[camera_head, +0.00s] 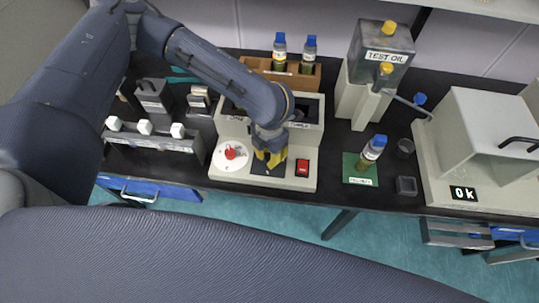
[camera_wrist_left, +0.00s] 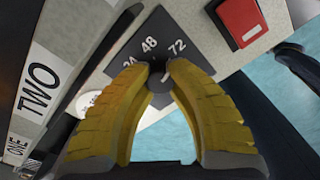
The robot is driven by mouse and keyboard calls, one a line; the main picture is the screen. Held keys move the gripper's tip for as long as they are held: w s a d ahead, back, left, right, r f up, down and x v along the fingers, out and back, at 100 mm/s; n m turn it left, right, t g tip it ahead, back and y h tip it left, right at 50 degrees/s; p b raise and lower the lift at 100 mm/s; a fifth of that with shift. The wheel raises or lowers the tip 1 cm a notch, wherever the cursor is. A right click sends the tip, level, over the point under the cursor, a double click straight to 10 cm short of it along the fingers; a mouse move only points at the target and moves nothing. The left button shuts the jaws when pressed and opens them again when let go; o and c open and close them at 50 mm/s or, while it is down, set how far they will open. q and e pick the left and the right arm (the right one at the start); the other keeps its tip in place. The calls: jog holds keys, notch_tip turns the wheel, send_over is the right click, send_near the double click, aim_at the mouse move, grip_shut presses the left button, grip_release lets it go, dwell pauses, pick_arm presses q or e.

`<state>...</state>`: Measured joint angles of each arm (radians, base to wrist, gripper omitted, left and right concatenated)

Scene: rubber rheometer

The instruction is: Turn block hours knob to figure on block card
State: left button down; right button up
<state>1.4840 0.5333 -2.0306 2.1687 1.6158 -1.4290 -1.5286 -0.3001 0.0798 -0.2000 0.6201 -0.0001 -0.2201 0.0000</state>
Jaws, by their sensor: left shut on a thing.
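The block hours knob (camera_wrist_left: 160,84) is a small dark knob on a black plate (camera_wrist_left: 128,50) printed with 48, 72 and a partly covered 24. My left gripper (camera_head: 268,158) reaches down onto this plate on the front of the beige machine (camera_head: 236,130). In the left wrist view its yellow fingertips (camera_wrist_left: 160,68) are shut on the knob, one at each side. A short pale mark shows on the knob, but the figure it points at is unclear. I cannot make out a readable block card. My right gripper is not in view.
A red switch (camera_head: 302,168) sits right of the plate and a white dial with a red knob (camera_head: 231,152) left of it. A blue-capped bottle (camera_head: 371,151) stands on a green mat (camera_head: 356,179). The test oil tank (camera_head: 381,48) is behind.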

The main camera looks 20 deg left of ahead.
aim_at(270, 156)
pick_arm(q)
jog(key=c, duration=1.1)
grip_release()
jog(key=shift+r, duration=0.1)
notch_tip(270, 156, up, 12)
jog(key=shift+f, duration=0.1)
